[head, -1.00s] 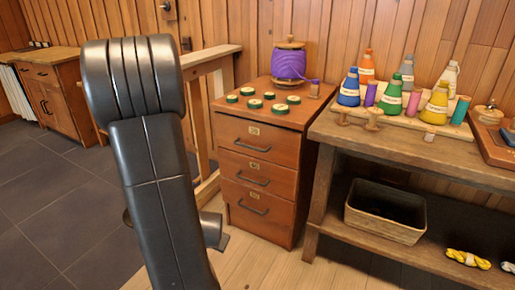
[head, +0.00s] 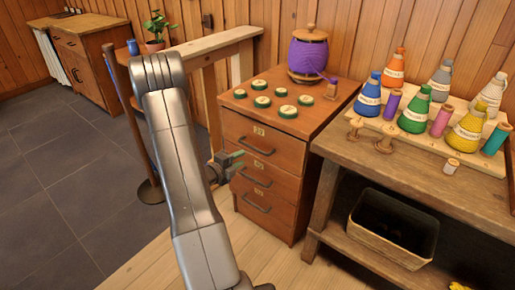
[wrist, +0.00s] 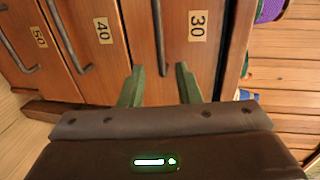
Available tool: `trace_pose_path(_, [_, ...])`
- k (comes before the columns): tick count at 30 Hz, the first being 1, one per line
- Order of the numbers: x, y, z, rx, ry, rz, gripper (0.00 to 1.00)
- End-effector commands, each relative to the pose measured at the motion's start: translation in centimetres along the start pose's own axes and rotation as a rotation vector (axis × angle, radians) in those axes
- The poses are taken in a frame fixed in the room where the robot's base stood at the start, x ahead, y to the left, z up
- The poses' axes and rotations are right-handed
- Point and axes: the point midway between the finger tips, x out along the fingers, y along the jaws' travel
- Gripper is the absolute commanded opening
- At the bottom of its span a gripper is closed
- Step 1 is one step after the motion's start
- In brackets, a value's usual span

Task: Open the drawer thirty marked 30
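The wooden drawer cabinet (head: 262,165) stands right of my arm in the head view, with its drawers shut. The drawer marked 30 (head: 285,155) is the top one; its label (wrist: 198,26) reads 30 in the wrist view. Its dark bar handle (head: 258,148) also shows in the wrist view (wrist: 159,35), running down towards the gap between my fingers. My gripper (wrist: 160,82) is open, with one greenish finger each side of the handle's line. I cannot tell if they touch it. In the head view my gripper (head: 232,163) is at the cabinet's left front.
Drawers marked 40 (wrist: 102,30) and 50 (wrist: 39,37) lie below. Green-rimmed discs (head: 288,112) and a purple spool (head: 307,56) sit on the cabinet. A bench (head: 340,150) with cones and a basket (head: 390,235) stands right. A wooden rail (head: 215,45) is behind my arm.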

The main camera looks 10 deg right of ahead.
Motion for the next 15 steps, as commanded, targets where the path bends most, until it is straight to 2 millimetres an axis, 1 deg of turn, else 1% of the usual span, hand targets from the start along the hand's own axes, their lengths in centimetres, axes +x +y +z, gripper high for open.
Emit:
trace_pose_path(1, [1.2, 0.1, -0.1, 0.000, 0.003, 0.000, 0.30])
trace_pose_path(3, [2.7, 0.1, -0.1, -0.001, 0.004, 0.000, 0.30])
trace_pose_path(9, [7.0, 0.1, -0.1, -0.001, 0.002, 0.000, 0.30])
trace_pose_path(12, [8.6, 0.1, -0.1, -0.002, 0.000, 0.000, 0.30])
trace_pose_path(15, [9.8, 0.1, 0.0, -0.002, 0.000, 0.001, 0.30])
